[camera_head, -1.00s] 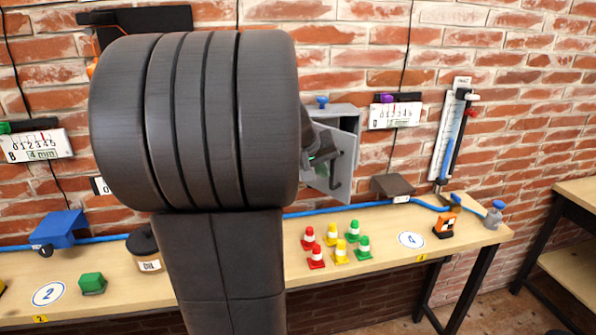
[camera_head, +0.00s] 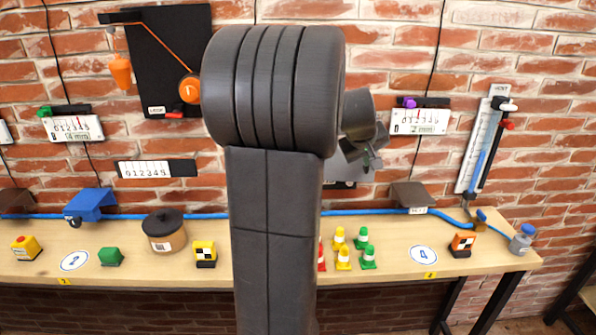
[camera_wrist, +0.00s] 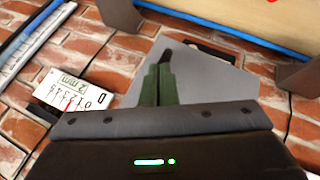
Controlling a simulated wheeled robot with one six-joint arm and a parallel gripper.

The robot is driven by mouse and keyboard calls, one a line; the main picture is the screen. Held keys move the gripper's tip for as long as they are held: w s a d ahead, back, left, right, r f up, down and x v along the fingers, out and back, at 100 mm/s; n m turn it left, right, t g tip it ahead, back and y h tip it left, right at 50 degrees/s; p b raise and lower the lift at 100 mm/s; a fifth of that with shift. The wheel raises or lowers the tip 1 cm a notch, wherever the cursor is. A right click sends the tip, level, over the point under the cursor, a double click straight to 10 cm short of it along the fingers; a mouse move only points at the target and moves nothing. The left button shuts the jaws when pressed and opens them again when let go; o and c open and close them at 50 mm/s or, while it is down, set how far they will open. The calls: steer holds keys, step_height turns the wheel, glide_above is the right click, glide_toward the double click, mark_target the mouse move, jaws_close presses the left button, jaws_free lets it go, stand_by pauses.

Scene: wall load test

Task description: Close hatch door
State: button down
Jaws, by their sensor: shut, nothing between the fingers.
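A light grey hatch panel (camera_head: 346,172) is on the brick wall behind my arm in the head view, and most of it is hidden. In the wrist view the grey panel (camera_wrist: 205,78) fills the space beyond my fingers. A dark handle-like piece (camera_wrist: 167,55) shows just past the fingertips. My gripper (camera_head: 367,156) is in front of the panel, to the right of my arm. In the wrist view its green fingers (camera_wrist: 157,78) are together and empty, pointing over the panel. I cannot tell whether they touch it, nor how far the door stands open.
A wooden table (camera_head: 390,278) runs below the wall with several small cones (camera_head: 362,250), an orange block (camera_head: 462,245) and a dark pot (camera_head: 163,230) on it. A gauge (camera_head: 420,121) hangs right of the hatch. A blue hose (camera_head: 300,214) runs along the wall.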

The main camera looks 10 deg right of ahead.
steer(key=shift+w+d, duration=0.65)
steer(key=shift+w, duration=0.25)
steer(key=shift+r, duration=0.1)
